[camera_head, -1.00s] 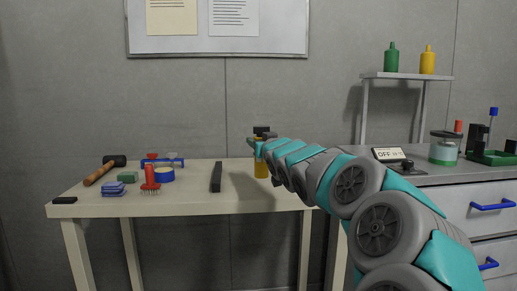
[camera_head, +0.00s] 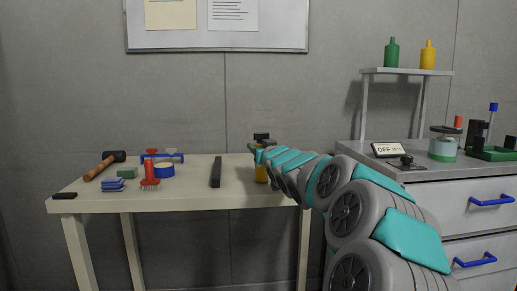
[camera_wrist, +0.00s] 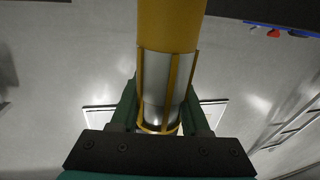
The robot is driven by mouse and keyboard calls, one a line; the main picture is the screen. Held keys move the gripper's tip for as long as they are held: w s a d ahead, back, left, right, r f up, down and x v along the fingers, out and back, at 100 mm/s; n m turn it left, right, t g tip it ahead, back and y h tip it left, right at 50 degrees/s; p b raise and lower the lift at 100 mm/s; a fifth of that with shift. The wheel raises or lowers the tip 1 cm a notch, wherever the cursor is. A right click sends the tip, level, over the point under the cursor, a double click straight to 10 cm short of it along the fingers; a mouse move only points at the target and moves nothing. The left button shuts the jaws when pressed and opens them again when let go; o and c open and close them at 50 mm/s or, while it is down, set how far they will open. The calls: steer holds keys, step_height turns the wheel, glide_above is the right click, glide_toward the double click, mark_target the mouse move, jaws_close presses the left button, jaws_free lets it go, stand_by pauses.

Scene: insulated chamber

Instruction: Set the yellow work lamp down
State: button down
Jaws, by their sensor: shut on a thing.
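The yellow work lamp (camera_wrist: 172,28) fills the upper middle of the wrist view, with a yellow body and a silver section inside a yellow cage. My gripper (camera_wrist: 158,115) is shut on it, its green fingers on either side of the caged part. In the head view a small part of the lamp (camera_head: 261,173) shows yellow below my gripper (camera_head: 262,146), at the right end of the pale table (camera_head: 190,197). My arm hides part of this area. I cannot tell whether the lamp's base touches the tabletop.
A black bar (camera_head: 216,171) lies left of the lamp. A grey drawer cabinet (camera_head: 455,188) stands at right.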

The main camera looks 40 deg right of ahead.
steer(key=shift+f, duration=0.15)
steer(key=shift+c, duration=1.9)
jaws_free()
steer(key=b+v, duration=0.2)
steer(key=v, duration=1)
steer(key=shift+a, duration=0.1)
